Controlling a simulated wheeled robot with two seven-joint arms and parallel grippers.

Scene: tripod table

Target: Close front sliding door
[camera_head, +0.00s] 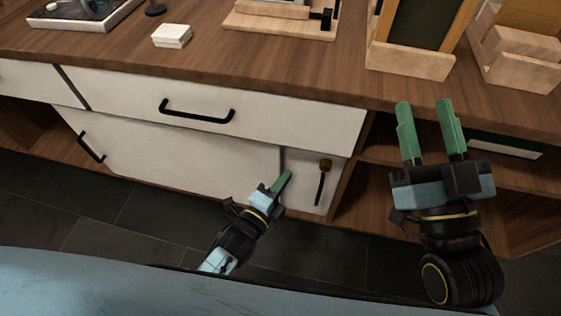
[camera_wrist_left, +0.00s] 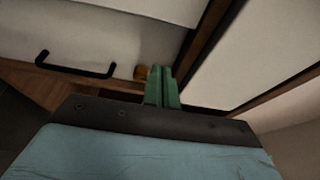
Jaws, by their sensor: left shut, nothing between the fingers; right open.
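The white front sliding door (camera_head: 190,158) is in the low cabinet, below a wide drawer. Its black handle (camera_head: 90,147) is near its left end. My right gripper (camera_head: 431,130) is open and empty, in front of the right shelves.
The drawer (camera_head: 280,115) with a black handle (camera_head: 197,112) juts above my left gripper. The wooden top (camera_head: 120,48) bears a white box (camera_head: 171,36) and wooden stands (camera_head: 410,58). Open shelves (camera_head: 372,205) are at the right. The dark floor in front is clear.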

